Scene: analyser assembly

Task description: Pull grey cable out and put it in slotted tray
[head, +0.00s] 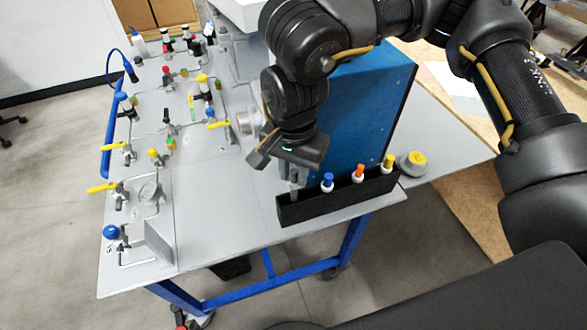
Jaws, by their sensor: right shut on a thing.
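The slotted tray (345,203) is a long black holder at the front right of the grey bench top. Blue, orange and yellow connectors stand upright in it. My right gripper (292,179) points down over the tray's left end. It is shut on a small grey piece with a dark top (294,183), which looks like the end of the grey cable. This piece is upright at the tray's left end, left of the blue connector (328,181). I cannot tell whether it is seated in a slot. The rest of the cable is not clearly visible. My left gripper is out of view.
A blue box (365,110) stands just behind the tray. A yellow-topped round part (413,162) sits to its right. A panel (150,165) with valves, tubing and a gauge fills the left side. The bench top (225,215) left of the tray is clear.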

